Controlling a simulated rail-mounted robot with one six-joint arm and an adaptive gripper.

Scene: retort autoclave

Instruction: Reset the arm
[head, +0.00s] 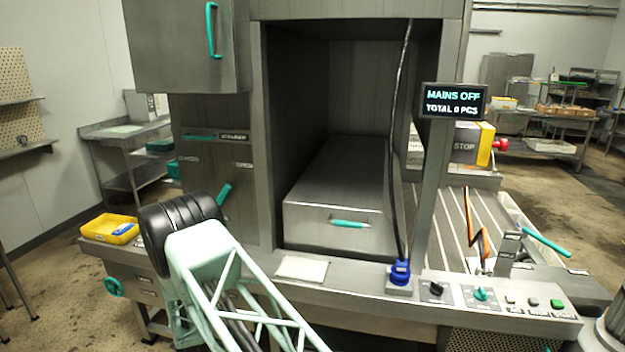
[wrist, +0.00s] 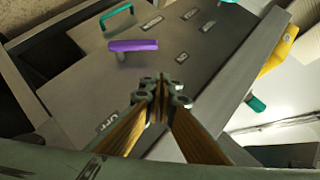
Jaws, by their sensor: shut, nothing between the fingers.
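My gripper (wrist: 162,98) shows in the wrist view with its two fingers together and nothing between them. It points at a grey panel (wrist: 190,55) that carries a purple handle (wrist: 134,46), a teal handle (wrist: 117,17) and several small labels. I cannot tell whether the fingertips touch the panel. In the head view my arm rises at the lower left in front of the machine, and the gripper itself is hidden there. The grey autoclave cabinet (head: 257,130) stands open, with a metal box (head: 345,210) with a teal handle (head: 349,223) inside.
A display (head: 453,101) reads "MAINS OFF, TOTAL 0 PCS". A blue plug (head: 400,272) on a black cable sits on the front ledge, near knobs and a green button (head: 557,304). A yellow tray (head: 110,229) lies at left. A stop box (head: 467,143) stands at right.

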